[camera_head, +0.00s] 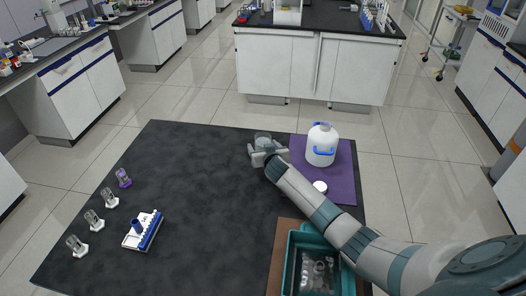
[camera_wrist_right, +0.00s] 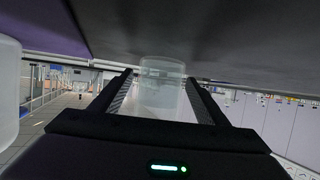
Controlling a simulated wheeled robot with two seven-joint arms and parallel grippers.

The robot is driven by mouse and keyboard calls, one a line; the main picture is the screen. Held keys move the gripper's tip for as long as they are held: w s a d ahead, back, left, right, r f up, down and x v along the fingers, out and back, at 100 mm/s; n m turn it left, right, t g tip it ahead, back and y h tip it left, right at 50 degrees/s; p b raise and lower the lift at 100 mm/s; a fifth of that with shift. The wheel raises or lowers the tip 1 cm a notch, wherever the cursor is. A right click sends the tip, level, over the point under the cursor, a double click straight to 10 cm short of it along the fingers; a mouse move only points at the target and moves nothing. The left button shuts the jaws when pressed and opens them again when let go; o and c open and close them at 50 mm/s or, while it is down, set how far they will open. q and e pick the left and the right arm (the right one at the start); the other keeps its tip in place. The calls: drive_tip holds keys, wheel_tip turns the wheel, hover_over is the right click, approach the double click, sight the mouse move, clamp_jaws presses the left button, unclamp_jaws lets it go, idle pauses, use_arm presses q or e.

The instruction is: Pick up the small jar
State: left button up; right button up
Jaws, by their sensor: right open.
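The small jar (camera_head: 262,136) is clear and stands near the far edge of the black table. My right gripper (camera_head: 265,151) reaches it from the near right side and hides its lower part in the head view. In the right wrist view the clear jar (camera_wrist_right: 160,98) shows between the two dark fingers of my right gripper (camera_wrist_right: 159,78). The fingers are open, one on each side of it. I cannot tell whether either finger touches the jar. My left gripper is not in view.
A white jug (camera_head: 322,147) with a blue handle stands on a purple mat (camera_head: 343,187) close to the right of the gripper, with a white round lid (camera_head: 320,187). A teal bin (camera_head: 290,262) is at the near right. A tube rack (camera_head: 143,231) and several small vessels stand left. The table's middle is clear.

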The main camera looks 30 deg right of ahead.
sight(261, 135)
drive_tip(key=shift+c, duration=0.6)
drive_tip(key=shift+r, duration=0.1)
drive_tip(key=c, duration=1.2)
drive_tip(key=shift+c, duration=0.2)
drive_tip(key=shift+r, duration=0.15)
drive_tip(key=shift+r+p, duration=0.55)
drive_tip(key=shift+p, duration=0.15)
wheel_tip(261, 135, up, 3)
drive_tip(key=p, duration=0.2)
drive_tip(key=shift+p, duration=0.35)
drive_tip(key=w+d+r+p, duration=0.1)
drive_tip(key=w+d+r, duration=0.1)
drive_tip(key=d, duration=0.3)
drive_tip(key=w+d+r+p, duration=0.1)
drive_tip(key=d+r, duration=0.3)
drive_tip(key=d, duration=0.2)
drive_tip(key=shift+w+r, duration=0.3)
drive_tip(key=shift+w, duration=0.1)
